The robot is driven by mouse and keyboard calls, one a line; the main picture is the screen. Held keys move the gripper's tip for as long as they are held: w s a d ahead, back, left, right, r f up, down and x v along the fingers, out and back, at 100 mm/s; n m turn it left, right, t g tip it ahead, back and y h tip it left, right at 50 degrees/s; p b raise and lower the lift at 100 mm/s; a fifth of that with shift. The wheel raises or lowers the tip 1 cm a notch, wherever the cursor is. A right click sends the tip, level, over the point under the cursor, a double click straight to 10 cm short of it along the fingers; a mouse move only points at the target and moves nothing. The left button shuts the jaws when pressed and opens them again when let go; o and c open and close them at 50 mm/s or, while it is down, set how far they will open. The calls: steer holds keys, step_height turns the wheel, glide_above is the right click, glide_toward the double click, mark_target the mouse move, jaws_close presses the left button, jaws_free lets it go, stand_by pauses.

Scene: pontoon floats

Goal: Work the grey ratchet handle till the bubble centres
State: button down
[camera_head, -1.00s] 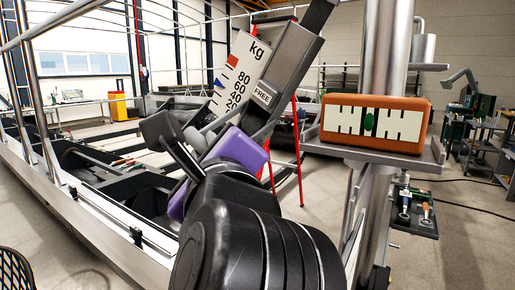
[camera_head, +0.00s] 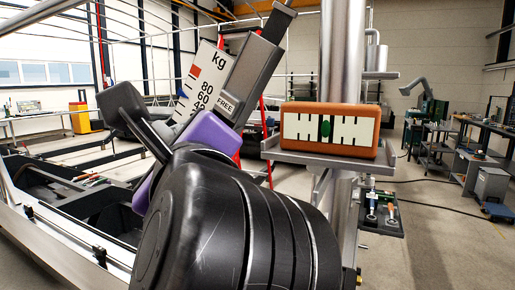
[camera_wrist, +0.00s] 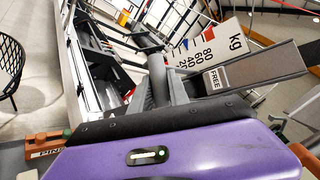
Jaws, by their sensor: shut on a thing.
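The grey ratchet handle (camera_head: 258,65), a long bar with a FREE label, slants from upper right down to my gripper; it also shows in the wrist view (camera_wrist: 262,70). My gripper (camera_head: 168,128), with a purple hand, is shut on grey handle metal; the hand and black arm hide most of the contact in the head view. In the wrist view my gripper's jaws (camera_wrist: 168,92) meet the grey metal beyond the purple hand. The orange level (camera_head: 330,148) sits on a grey bracket, its green bubble (camera_head: 326,128) near the middle of the marked white window.
A white kg scale plate (camera_head: 203,85) stands behind the handle. A thick metal post (camera_head: 342,50) rises behind the level. A tool rack (camera_head: 382,213) hangs below the bracket. A pontoon frame lies at left; open floor and workbenches are at right.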

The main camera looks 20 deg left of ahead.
steer(key=c, duration=1.3)
jaws_free()
steer(key=shift+o, duration=0.2)
steer(key=v, duration=0.7)
steer(key=shift+s+d, duration=0.25)
steer(key=shift+d, duration=0.05)
